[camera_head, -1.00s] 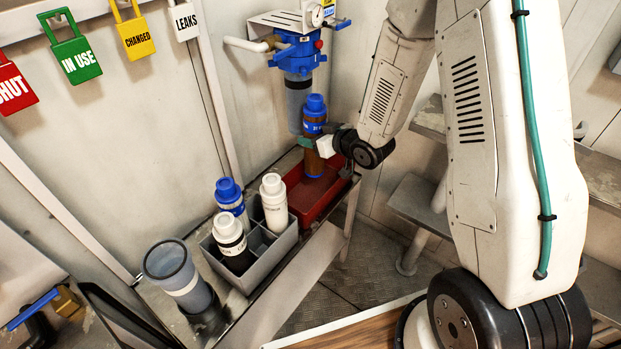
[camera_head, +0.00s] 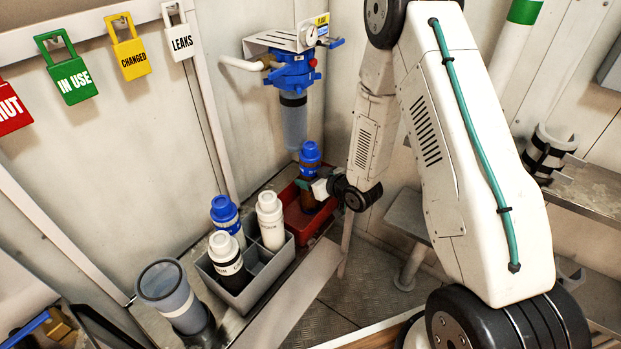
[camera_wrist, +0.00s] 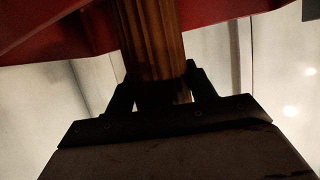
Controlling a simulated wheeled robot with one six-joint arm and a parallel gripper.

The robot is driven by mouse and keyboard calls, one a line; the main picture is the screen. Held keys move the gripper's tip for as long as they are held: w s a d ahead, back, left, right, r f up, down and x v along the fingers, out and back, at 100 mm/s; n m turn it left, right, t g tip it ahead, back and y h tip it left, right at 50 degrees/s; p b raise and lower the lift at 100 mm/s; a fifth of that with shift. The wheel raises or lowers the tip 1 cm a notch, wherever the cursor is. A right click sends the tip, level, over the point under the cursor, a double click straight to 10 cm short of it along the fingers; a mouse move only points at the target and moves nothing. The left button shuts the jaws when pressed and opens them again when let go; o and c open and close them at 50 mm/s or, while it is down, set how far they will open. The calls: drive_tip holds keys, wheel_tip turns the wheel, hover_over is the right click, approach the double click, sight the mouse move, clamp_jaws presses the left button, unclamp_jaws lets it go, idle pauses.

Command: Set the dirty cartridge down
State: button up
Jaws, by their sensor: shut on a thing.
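The dirty cartridge (camera_head: 311,165) has a blue cap and a brown body. In the head view it stands upright at the red tray (camera_head: 301,224), with its lower end inside the tray's outline. I cannot tell if it touches the tray floor. My gripper (camera_head: 310,187) is shut on its brown body from the right. In the wrist view the brown pleated body (camera_wrist: 152,45) is between the fingers (camera_wrist: 160,92), with the red tray (camera_wrist: 235,12) behind it. The cartridge's bottom end is hidden.
A grey divided caddy (camera_head: 237,296) left of the tray holds a blue-capped cartridge (camera_head: 226,214) and two white-capped ones (camera_head: 270,220) (camera_head: 226,261). A clear cup (camera_head: 170,291) stands front left. A blue-headed filter housing (camera_head: 293,75) hangs on the wall behind.

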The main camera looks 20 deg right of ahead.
drive_tip(key=shift+f, duration=0.1)
drive_tip(key=o, duration=1.2)
